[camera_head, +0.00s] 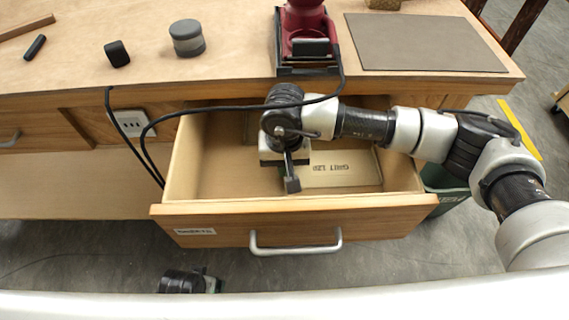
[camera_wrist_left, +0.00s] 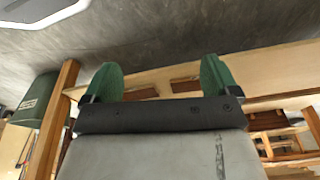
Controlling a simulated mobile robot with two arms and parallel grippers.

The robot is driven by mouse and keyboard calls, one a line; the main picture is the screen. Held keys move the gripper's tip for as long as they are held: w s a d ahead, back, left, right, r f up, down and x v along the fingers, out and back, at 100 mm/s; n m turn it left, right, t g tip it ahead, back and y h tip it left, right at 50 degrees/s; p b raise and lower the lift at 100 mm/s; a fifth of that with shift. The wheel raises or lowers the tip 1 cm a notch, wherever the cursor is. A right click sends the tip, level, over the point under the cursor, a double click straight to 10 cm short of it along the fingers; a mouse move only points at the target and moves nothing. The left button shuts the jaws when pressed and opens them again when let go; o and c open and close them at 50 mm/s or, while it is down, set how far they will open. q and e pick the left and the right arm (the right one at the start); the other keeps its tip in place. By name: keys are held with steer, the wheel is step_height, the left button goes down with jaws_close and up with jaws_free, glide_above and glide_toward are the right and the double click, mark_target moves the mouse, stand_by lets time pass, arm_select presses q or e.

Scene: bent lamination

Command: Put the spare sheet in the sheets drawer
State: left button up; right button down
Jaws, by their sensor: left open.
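The drawer (camera_head: 375,213) under the bench is pulled open, with a small white label, hard to read, on its front. A flat cream sheet (camera_head: 343,168) lies inside on the drawer floor. Its printed lettering seems to read GRIT 120, and my right gripper partly covers it. My right gripper (camera_head: 291,183) reaches in from the right and hangs over the drawer, at the sheet's left end. Its fingers overlap, so its opening is unclear. My left gripper (camera_wrist_left: 160,78) is open and empty in the left wrist view, low and away from the drawer.
On the bench top are a red sander (camera_head: 304,22), a grey-brown mat (camera_head: 425,43), a round grey-topped tin (camera_head: 187,38) and a small black block (camera_head: 117,54). The black cord hangs across the drawer's left side. A green bin (camera_head: 447,190) stands right of the drawer.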

steer(key=c, duration=1.6)
jaws_free()
steer(key=shift+o, duration=1.1)
arm_select(q)
steer(key=shift+w+r, duration=0.15)
steer(key=shift+r, duration=0.5)
